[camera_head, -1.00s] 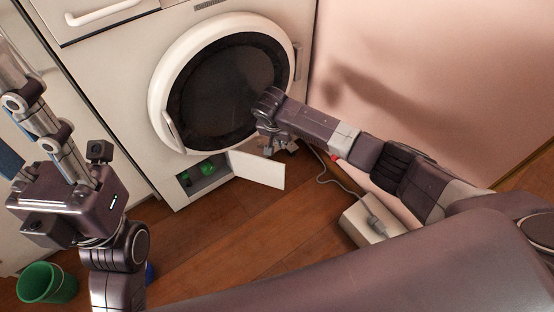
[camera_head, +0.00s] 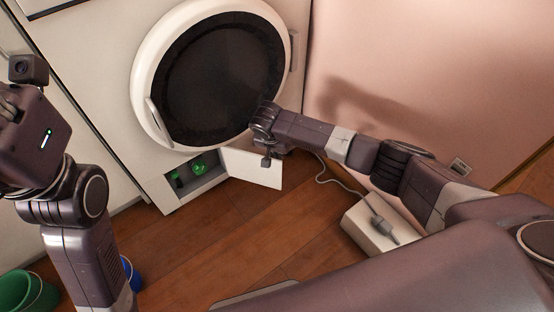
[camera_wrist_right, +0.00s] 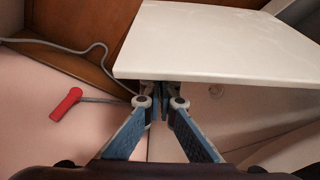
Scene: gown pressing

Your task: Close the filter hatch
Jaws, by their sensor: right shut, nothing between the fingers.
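The filter hatch (camera_head: 252,169) is a small white door low on the washing machine. It stands open, swung out to the right of its compartment (camera_head: 215,177), where green parts (camera_head: 198,168) show. My right gripper (camera_head: 268,160) is at the hatch's upper edge, near its outer end. In the right wrist view the hatch (camera_wrist_right: 220,42) is a large white panel. The gripper (camera_wrist_right: 165,90) is shut and empty, with its fingertips at the panel's near edge; whether they touch it I cannot tell. My left gripper is out of view; only its wrist shows at the left.
The round washer door (camera_head: 225,75) is shut above the compartment. A white box with a grey plug (camera_head: 378,230) stands on the floor at right. Its cable runs toward the wall. Green (camera_head: 22,292) and blue (camera_head: 131,274) buckets are at lower left. A red piece (camera_wrist_right: 66,105) shows in the wrist view.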

